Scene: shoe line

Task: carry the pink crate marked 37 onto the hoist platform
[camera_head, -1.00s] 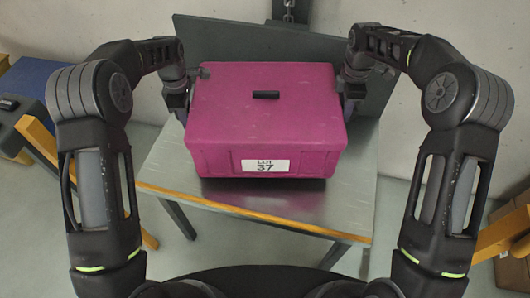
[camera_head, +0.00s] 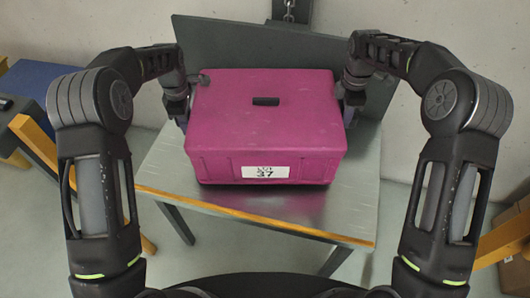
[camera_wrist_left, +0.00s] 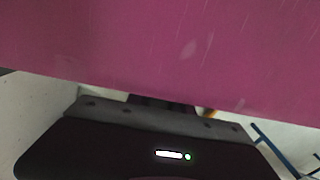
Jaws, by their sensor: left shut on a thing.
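The pink crate (camera_head: 265,130) with a white label reading 37 is upright over the metal hoist platform (camera_head: 350,200), its front side facing me. Its underside is very close to the platform surface; I cannot tell if it touches. My left gripper (camera_head: 187,108) is shut on the crate at its left side. The crate's pink wall (camera_wrist_left: 170,45) fills the top of the left wrist view, above my gripper body. My right gripper (camera_head: 346,103) is against the crate's right side; its fingers are hidden, so I cannot see how they are set.
A grey upright panel (camera_head: 235,48) stands behind the crate, with a chain (camera_head: 289,10) above it. The platform's front edge has a yellow strip (camera_head: 250,215). A blue box (camera_head: 35,78) and a yellow bar (camera_head: 35,140) are at the left. Bare platform shows in front of the crate.

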